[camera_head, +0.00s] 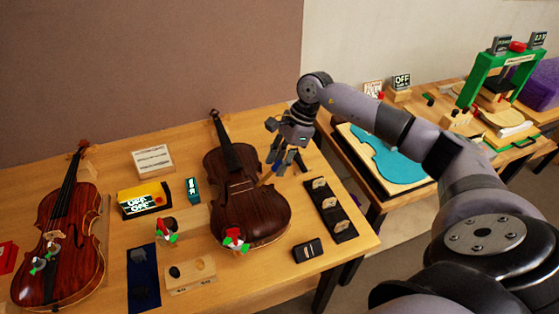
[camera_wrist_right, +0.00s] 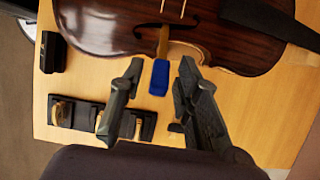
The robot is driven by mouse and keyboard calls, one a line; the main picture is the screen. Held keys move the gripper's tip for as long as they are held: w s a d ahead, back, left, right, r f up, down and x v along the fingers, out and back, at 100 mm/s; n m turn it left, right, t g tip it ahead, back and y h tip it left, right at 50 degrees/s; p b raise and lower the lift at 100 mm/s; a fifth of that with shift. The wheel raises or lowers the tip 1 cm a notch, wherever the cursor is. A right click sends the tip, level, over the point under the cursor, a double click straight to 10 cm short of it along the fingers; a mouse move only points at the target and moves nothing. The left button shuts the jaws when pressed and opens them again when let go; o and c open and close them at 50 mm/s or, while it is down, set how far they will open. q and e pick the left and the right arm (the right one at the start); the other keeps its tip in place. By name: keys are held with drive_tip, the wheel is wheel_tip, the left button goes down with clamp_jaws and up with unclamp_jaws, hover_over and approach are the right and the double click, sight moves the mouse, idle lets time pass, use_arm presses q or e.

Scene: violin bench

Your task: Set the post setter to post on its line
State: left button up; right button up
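The post setter (camera_wrist_right: 159,78) shows in the right wrist view as a blue handle on a thin tan shaft. Its shaft reaches to the edge of the dark violin (camera_wrist_right: 115,25), near the f-hole; whether its tip is inside I cannot tell. My right gripper (camera_wrist_right: 160,70) is open, with one finger on each side of the blue handle and a gap to both. In the head view the dark violin (camera_head: 245,205) lies on the bench, and my right gripper (camera_head: 279,168) is at its right side, hiding most of the setter. No line is readable. My left gripper is not in view.
A black tray (camera_head: 344,239) with several light pieces and a small black block (camera_head: 307,250) lie right of the violin. Left are a teal device (camera_head: 192,190), a yellow-black box (camera_head: 145,200), a wooden block (camera_head: 190,276) and another violin (camera_head: 70,240).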

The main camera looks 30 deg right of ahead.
clamp_jaws()
idle(0.6)
